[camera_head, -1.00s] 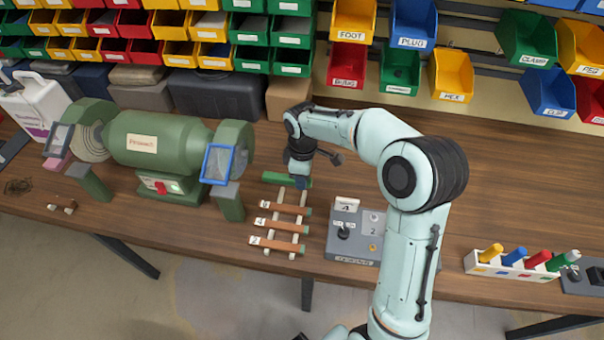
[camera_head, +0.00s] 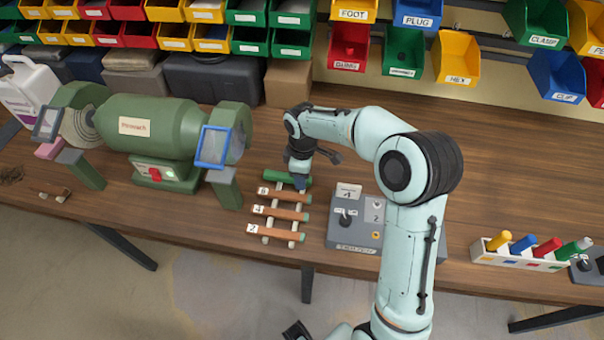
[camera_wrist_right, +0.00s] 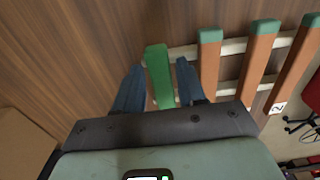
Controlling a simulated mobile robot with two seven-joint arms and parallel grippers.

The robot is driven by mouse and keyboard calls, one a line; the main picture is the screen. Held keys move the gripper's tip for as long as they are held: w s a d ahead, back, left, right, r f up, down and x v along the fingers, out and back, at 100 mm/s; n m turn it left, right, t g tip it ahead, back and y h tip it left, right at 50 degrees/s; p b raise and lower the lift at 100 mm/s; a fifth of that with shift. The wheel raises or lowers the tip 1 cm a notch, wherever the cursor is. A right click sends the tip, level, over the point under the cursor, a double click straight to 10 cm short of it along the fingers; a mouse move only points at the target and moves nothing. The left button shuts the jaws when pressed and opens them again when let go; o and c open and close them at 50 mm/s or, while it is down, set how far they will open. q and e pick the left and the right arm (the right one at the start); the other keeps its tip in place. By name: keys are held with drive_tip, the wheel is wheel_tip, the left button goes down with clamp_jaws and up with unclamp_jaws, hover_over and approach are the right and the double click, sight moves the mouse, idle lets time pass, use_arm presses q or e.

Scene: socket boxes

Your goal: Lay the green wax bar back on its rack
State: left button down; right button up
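The green wax bar (camera_head: 275,175) lies across the far end of the rack, next to the bar labelled 6. The rack (camera_head: 269,226) has two pale rails and carries orange-brown bars with green ends (camera_head: 287,195). My right gripper (camera_head: 300,182) is low over the right part of the green bar. In the right wrist view my right gripper (camera_wrist_right: 161,72) has one blue finger on each side of the green bar (camera_wrist_right: 158,75), with narrow gaps showing, so it looks open around it. The bar rests at the rail's end (camera_wrist_right: 184,52).
A grey control box (camera_head: 346,232) stands just right of the rack. A green bench grinder (camera_head: 150,130) stands to the left. A white holder with coloured sticks (camera_head: 520,263) is at the right. A cardboard box (camera_head: 289,84) stands behind. Bare wood lies between the arm and the bins.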

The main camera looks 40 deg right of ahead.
drive_tip(key=shift+o, duration=0.7)
wheel_tip(320, 180, up, 14)
drive_tip(key=p, duration=0.1)
drive_tip(key=shift+f+p, duration=0.25)
drive_tip(key=shift+p, duration=0.1)
